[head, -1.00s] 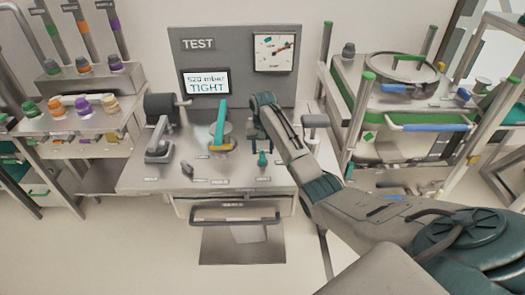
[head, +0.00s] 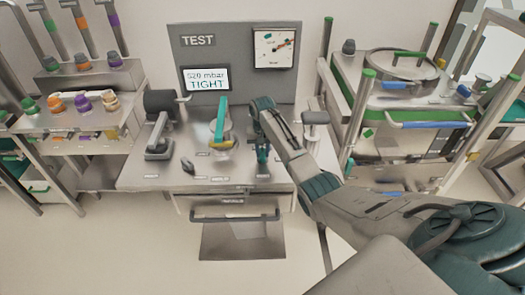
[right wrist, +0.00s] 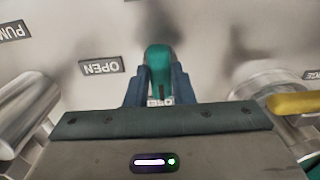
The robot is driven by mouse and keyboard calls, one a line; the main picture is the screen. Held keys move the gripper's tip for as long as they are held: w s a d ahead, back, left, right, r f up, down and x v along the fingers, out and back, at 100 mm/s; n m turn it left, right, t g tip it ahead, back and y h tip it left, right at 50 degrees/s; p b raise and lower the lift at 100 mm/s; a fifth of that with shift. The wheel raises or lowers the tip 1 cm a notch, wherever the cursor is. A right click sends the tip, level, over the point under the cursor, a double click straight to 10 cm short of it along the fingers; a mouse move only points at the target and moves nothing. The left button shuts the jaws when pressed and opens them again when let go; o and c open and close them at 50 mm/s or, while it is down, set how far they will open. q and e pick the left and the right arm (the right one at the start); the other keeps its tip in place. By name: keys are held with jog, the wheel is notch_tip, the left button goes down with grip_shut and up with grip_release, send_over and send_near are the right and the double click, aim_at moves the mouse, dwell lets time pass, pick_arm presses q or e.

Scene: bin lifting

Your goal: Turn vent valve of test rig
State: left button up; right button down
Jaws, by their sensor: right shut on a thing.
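The test rig's grey bench (head: 225,185) stands in the middle of the head view, with an upright TEST panel (head: 215,58) behind it. The vent valve's small teal handle lies at the bench's right side, mostly hidden by my right gripper (head: 262,150) in the head view. In the right wrist view the teal handle (right wrist: 158,62) stands between the two fingers of my right gripper (right wrist: 159,92), which is shut on it. The panel's display (head: 207,79) reads TIGHT, with an mbar figure above. The left gripper is not in view.
A larger green lever (head: 221,120) stands just left of my right gripper. A grey clamp-like device (head: 158,135) sits at the bench's left. A round gauge (head: 275,47) is on the panel. Racks with colored fittings (head: 82,103) and a cart (head: 420,100) flank the bench.

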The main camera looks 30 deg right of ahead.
jog(key=shift+r+m+p, duration=0.15)
jog(key=shift+m+p, duration=0.7)
jog(key=shift+r+m+p, duration=0.15)
jog(key=shift+m+p, duration=0.7)
jog(key=m+p, duration=0.2)
jog(key=shift+m, duration=0.3)
jog(key=m+p, duration=0.1)
jog(key=m, duration=0.1)
jog(key=shift+m, duration=0.4)
jog(key=m+p, duration=0.1)
jog(key=m, duration=0.2)
jog(key=shift+w+f+m, duration=0.1)
jog(key=shift+f+m, duration=0.05)
jog(key=shift+m, duration=0.15)
jog(key=m, duration=0.5)
jog(key=shift+m, duration=0.4)
jog(key=c, duration=1.2)
grip_release()
jog(key=shift+c, duration=0.2)
